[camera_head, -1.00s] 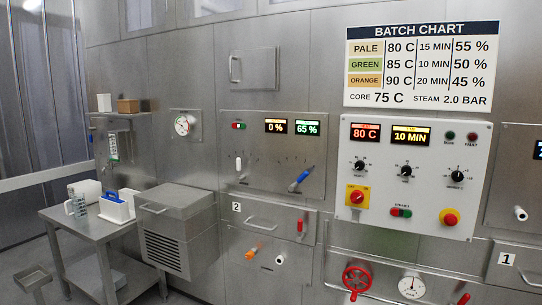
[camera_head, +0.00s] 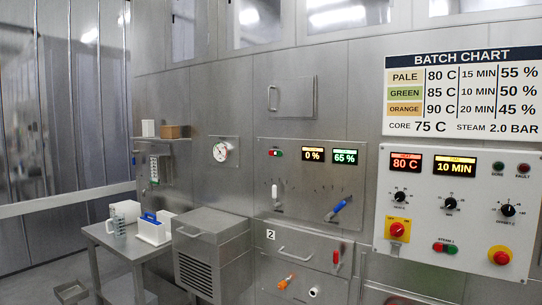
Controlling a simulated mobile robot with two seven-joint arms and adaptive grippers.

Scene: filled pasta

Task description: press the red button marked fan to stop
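The upper left steel panel (camera_head: 300,210) carries a small red and green button pair (camera_head: 275,153), with a label too small to read. Two displays beside it read 0 % (camera_head: 312,155) and 65 % (camera_head: 345,157). Another red and green button pair (camera_head: 445,248) sits low on the white control panel (camera_head: 470,175), under small lettering I cannot read clearly. I cannot tell from the lettering which red button is marked fan. Neither of my grippers is in view.
The steel panel also has a white lever (camera_head: 275,193) and a blue-handled lever (camera_head: 339,208). A vented steel box (camera_head: 212,250) juts out below left. A side table (camera_head: 120,240) holds white containers. The white panel has a red mushroom button (camera_head: 500,257) and a red knob on yellow (camera_head: 398,230).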

